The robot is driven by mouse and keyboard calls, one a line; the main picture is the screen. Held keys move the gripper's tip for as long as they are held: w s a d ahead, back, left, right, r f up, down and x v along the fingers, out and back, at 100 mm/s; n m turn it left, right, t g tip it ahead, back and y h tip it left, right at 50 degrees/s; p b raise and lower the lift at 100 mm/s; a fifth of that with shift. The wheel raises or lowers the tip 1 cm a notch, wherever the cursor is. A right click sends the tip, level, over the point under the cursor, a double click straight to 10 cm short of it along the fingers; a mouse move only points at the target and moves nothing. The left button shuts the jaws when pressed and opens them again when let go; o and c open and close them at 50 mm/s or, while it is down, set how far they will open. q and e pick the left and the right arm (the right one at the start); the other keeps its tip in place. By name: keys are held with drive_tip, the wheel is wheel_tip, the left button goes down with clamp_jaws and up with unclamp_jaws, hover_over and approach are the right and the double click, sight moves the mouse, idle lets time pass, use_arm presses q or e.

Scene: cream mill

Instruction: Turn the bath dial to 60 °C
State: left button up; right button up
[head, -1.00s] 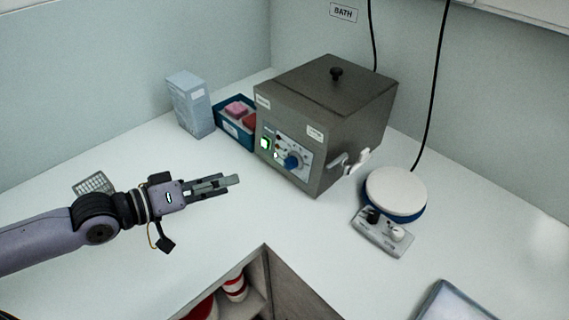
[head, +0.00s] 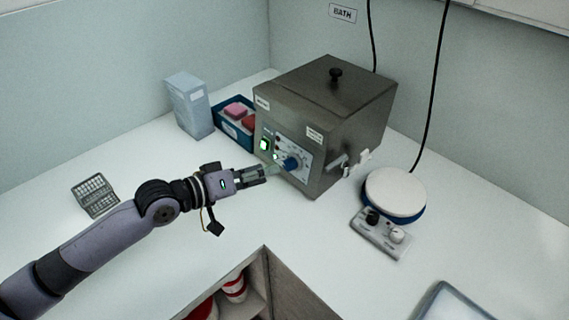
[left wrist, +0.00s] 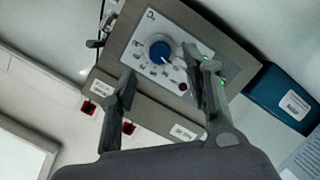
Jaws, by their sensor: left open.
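The bath (head: 330,110) is a grey metal box with a black-knobbed lid, standing in the corner. Its blue dial (head: 291,164) is on the front panel, beside a lit green switch (head: 265,144). My left gripper (head: 272,172) is close in front of the dial, its fingers pointing at it. In the left wrist view the dial (left wrist: 160,51) shows between and beyond the two spread fingers (left wrist: 165,85), with a scale around it. The scale numbers are too small to read. No contact with the dial can be made out. My right gripper is not in view.
A blue tray (head: 219,127) with pink and red items and a pale box (head: 190,105) stand left of the bath. A tap (head: 340,165) sticks out at its right. A round white-topped plate device (head: 395,192) stands further right. A grey rack (head: 95,195) lies at left.

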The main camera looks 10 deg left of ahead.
sight(286, 167)
use_arm(q)
drive_tip(key=x, duration=0.6)
drive_tip(key=shift+w+d+f+p, duration=0.1)
drive_tip(key=shift+w+d+p, duration=0.15)
drive_tip(key=shift+p, duration=0.15)
drive_tip(key=shift+c, duration=0.4)
clamp_jaws()
